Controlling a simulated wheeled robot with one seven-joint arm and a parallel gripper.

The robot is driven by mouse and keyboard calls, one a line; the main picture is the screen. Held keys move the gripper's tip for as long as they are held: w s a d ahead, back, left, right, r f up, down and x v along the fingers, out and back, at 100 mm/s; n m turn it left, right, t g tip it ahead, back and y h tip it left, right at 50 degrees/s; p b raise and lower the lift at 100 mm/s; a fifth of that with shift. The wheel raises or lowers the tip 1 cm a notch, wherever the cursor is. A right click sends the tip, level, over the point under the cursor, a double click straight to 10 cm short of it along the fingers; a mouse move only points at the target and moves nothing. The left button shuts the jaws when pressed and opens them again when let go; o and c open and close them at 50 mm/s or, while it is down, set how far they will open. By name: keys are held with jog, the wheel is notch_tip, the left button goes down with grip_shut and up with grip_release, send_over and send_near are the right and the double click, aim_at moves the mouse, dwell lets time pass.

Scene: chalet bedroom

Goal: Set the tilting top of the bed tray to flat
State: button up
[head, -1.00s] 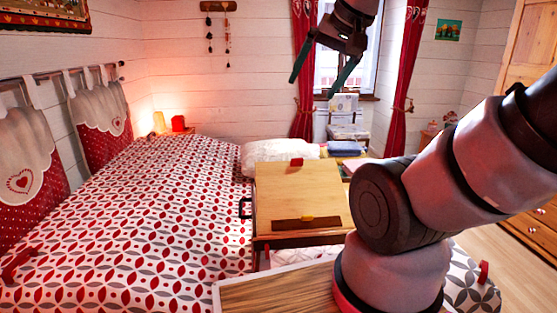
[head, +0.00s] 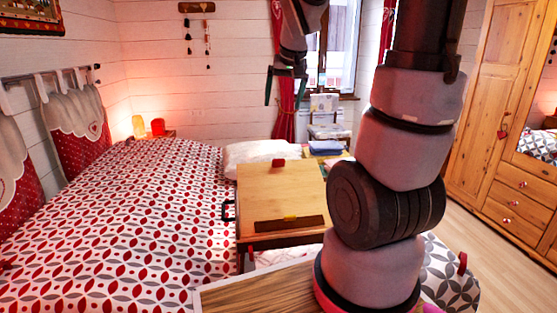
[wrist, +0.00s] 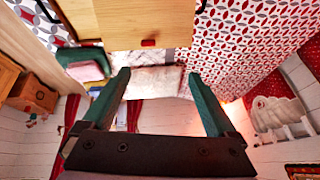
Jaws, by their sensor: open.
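The bed tray's wooden top (head: 275,187) stands on the bed, right of centre, and looks tilted, its face sloping down toward me. My gripper (head: 284,98) is open and empty, raised above and beyond the tray's far edge. In the wrist view the open fingers (wrist: 158,75) point toward the tray top (wrist: 160,20) and red tab (wrist: 149,43), apart from both.
A white pillow (head: 258,152) lies just beyond the tray. Blue folded cloth (head: 326,147) is to its right. A chair (head: 326,117) stands by the window. A wooden surface (head: 265,293) is in front of the tray. A wardrobe (head: 500,130) stands at right, with open floor before it.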

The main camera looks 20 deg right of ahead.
jog(key=shift+n+g+h, duration=0.3)
jog(key=shift+n+g, duration=0.3)
jog(key=shift+n, duration=0.1)
jog(key=w+d+x, duration=0.1)
jog(key=x, duration=0.9)
jog(key=w+d+r+x, duration=0.1)
jog(key=w+x, duration=0.1)
jog(key=x, duration=0.8)
jog(key=w+d+r+x, duration=0.1)
jog(key=w+x, duration=0.1)
jog(key=x, duration=0.8)
jog(key=shift+r, duration=0.1)
jog(key=shift+c, duration=0.3)
grip_shut()
